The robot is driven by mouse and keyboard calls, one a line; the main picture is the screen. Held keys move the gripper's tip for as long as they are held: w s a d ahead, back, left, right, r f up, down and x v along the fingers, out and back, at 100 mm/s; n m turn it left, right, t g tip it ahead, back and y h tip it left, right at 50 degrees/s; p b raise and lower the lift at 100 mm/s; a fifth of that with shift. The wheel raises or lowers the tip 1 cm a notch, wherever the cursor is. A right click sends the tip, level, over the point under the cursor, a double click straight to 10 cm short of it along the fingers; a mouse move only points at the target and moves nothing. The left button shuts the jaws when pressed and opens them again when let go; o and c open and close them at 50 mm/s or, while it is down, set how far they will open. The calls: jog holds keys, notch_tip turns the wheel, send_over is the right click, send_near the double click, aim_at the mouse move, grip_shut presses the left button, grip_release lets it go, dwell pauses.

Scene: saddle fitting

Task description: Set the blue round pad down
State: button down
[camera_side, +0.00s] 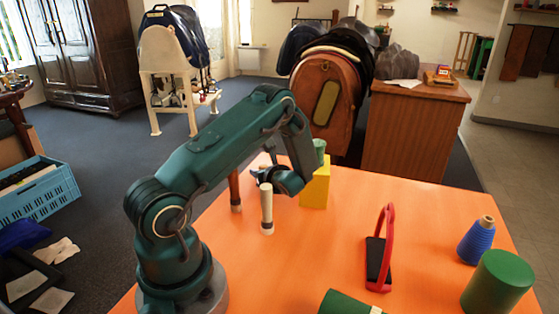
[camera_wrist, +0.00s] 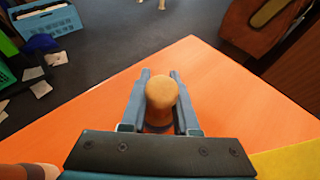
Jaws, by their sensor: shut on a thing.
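My gripper (camera_wrist: 160,76) is shut on a tan, round-topped knob (camera_wrist: 161,93) that narrows below its top. Its lower end is hidden from the wrist camera, and I cannot tell whether it touches the table. In the side view my gripper (camera_side: 259,173) is over the far part of the orange table (camera_side: 345,200), left of a yellow block (camera_side: 316,186). The held thing cannot be made out there. I see no clear blue round pad; whether the tan knob belongs to it cannot be told.
A brown cylinder (camera_side: 235,190) and a cream cylinder (camera_side: 267,208) stand near my gripper. A small green cylinder (camera_side: 319,150) shows at the yellow block's top. A red-framed stand (camera_side: 380,255), a blue cone (camera_side: 476,241) and green cylinders (camera_side: 497,284) occupy the front right.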

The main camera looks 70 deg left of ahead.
jog(key=shift+f, duration=0.15)
jog(key=c, duration=0.7)
grip_release()
jog(key=shift+o, duration=0.2)
jog(key=shift+d+r, duration=0.25)
jog(key=shift+r, duration=0.05)
jog(key=v, duration=1.1)
jog(key=shift+d, duration=0.2)
